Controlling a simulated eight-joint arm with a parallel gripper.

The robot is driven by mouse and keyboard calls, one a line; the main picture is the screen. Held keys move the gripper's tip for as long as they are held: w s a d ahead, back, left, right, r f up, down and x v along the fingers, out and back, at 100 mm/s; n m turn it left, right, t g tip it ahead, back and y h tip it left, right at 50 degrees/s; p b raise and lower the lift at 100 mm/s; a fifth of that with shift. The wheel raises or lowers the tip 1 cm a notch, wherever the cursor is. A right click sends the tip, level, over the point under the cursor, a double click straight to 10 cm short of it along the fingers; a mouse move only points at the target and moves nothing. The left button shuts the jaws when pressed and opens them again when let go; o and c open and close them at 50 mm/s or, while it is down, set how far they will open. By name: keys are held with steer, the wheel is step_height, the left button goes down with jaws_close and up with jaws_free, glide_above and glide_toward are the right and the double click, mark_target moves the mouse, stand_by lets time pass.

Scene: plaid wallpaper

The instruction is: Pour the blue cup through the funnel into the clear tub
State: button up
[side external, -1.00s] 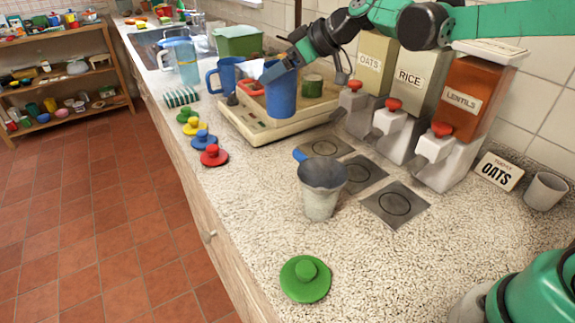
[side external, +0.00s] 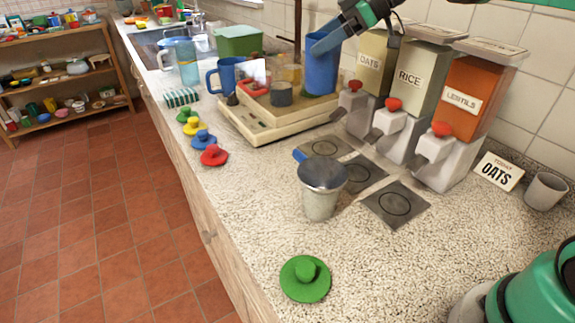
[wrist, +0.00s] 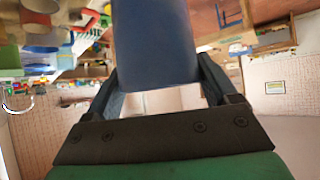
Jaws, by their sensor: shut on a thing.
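My gripper (side external: 332,36) is shut on the blue cup (side external: 322,70) near its rim. The cup hangs nearly upright above the right part of the cream tray, and its contents cannot be seen. In the wrist view the cup (wrist: 152,45) sits between the two fingers. The grey funnel (side external: 322,173) with a blue handle rests on top of the clear tub (side external: 320,206), which stands on the counter in front. The cup is well behind and above the funnel, apart from it.
The cream tray (side external: 250,128) holds a grey cylinder (side external: 281,94) and a red item. Oats, rice (side external: 413,78) and lentils dispensers stand along the wall at right. Dark square plates (side external: 396,204) lie right of the tub. Coloured knobbed lids, including a green one (side external: 305,279), lie on the counter.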

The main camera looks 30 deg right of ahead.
steer(key=s+d+r+n+g+y, duration=0.1)
steer(key=s+d+r+n+g, duration=0.1)
steer(key=s+d+n+g, duration=0.2)
steer(key=shift+s+d+r+n+y, duration=0.15)
steer(key=shift+s+d+n+y, duration=0.25)
steer(key=shift+s+d, duration=0.65)
steer(key=shift+s+a, duration=0.1)
steer(key=shift+a, duration=0.05)
steer(key=a+f+h, duration=0.3)
steer(key=f, duration=1.5)
steer(key=a+r+h, duration=0.1)
steer(key=h, duration=0.1)
steer(key=s+a+r+n+t+h, duration=0.1)
steer(key=a+h, duration=0.1)
steer(key=s+a+r+h, duration=0.1)
steer(key=h, duration=0.1)
steer(key=shift+a+r+n+t, duration=0.3)
steer(key=shift+n, duration=0.1)
steer(key=shift+a+f+h, duration=0.15)
steer(key=shift+f+h, duration=0.4)
steer(key=shift+h, duration=0.15)
steer(key=shift+r+n+t+h, duration=0.1)
steer(key=shift+n+t+h, duration=0.2)
steer(key=shift+h, duration=0.2)
steer(key=shift+s+a+r+t+h+p, duration=0.15)
steer(key=shift+a+t+h+p, duration=0.2)
steer(key=shift+h, duration=0.55)
